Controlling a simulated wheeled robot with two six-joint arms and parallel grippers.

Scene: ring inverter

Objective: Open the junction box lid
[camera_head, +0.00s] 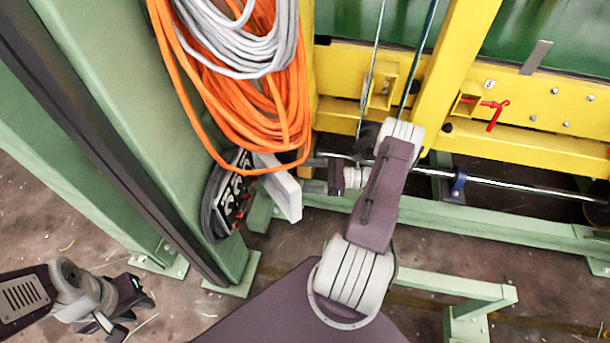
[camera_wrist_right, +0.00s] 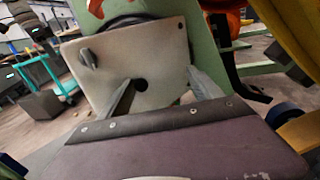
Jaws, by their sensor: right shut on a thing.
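The junction box (camera_head: 231,194) is fixed to the side of the green column, and its dark interior with pale and red parts shows. Its lid, a pale grey plate (camera_head: 284,190), stands swung out from the box. In the right wrist view the lid (camera_wrist_right: 160,45) fills the middle, with a dark hole and a small knob. My right gripper (camera_head: 308,178) is shut on the lid; its fingers also show against the lid in the wrist view (camera_wrist_right: 160,80). My left gripper (camera_head: 132,312) is low at the left, away from the box; its finger opening is unclear.
Orange cable coils (camera_head: 245,105) and grey cable coils (camera_head: 235,40) hang just above the box and lid. A yellow frame (camera_head: 445,75) and a metal rod (camera_head: 520,186) stand behind my right arm. A green rail (camera_head: 480,222) runs low at the right.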

